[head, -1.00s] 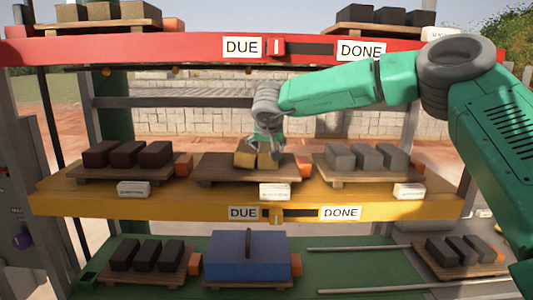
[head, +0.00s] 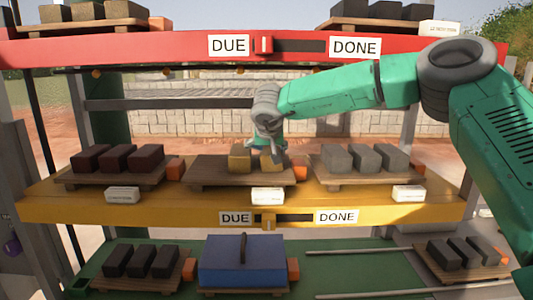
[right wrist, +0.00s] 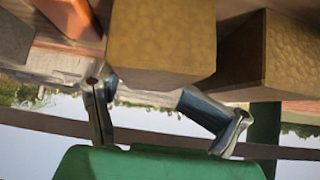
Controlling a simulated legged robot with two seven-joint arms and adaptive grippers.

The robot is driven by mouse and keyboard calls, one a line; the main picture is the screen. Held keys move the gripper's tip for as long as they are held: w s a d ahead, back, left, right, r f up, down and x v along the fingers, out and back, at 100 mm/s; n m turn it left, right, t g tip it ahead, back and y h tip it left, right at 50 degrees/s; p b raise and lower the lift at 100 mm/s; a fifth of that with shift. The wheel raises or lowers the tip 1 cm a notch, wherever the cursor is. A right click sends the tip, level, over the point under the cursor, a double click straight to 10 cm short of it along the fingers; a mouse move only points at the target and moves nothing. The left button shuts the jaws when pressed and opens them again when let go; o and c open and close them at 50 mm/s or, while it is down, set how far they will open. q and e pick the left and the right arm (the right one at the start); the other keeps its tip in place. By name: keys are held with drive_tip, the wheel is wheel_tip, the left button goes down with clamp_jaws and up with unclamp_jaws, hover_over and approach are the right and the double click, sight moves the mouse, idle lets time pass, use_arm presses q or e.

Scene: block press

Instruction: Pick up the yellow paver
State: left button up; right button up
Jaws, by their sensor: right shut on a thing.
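Two yellow pavers are on the wooden pallet (head: 211,173) in the middle of the yellow shelf. The left yellow paver (head: 239,159) stands free. My right gripper (head: 271,155) has come down over the right yellow paver (head: 267,164) and is shut on it. That held paver also shows large in the right wrist view (right wrist: 160,42), with the other one beside it (right wrist: 268,48). The fingers partly cover the held paver in the head view. Whether it is clear of the pallet, I cannot tell. My left gripper is not in view.
An orange block (head: 300,171) is close right of the held paver. Pallets with dark red pavers (head: 117,159) and grey pavers (head: 364,158) flank the middle pallet. The red shelf (head: 130,49) is above. A blue box (head: 242,267) stands below.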

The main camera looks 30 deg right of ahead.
drive_tip(key=shift+s+d+r, duration=0.15)
drive_tip(key=shift+d+r, duration=0.1)
drive_tip(key=shift+r, duration=0.35)
drive_tip(key=shift+s+d+r, duration=0.1)
drive_tip(key=shift+d+r, duration=0.15)
drive_tip(key=shift+r, duration=0.3)
clamp_jaws()
drive_tip(key=s+a+b, duration=0.3)
drive_tip(key=s+a, duration=0.7)
drive_tip(key=s, duration=0.4)
drive_tip(key=shift+s+a+r, duration=0.25)
drive_tip(key=shift+s+a, duration=0.05)
drive_tip(key=o, duration=0.9)
unclamp_jaws()
drive_tip(key=o, duration=0.7)
drive_tip(key=shift+d, duration=0.15)
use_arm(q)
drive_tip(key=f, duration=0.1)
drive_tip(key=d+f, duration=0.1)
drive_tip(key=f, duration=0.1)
use_arm(e)
drive_tip(key=shift+d, duration=0.35)
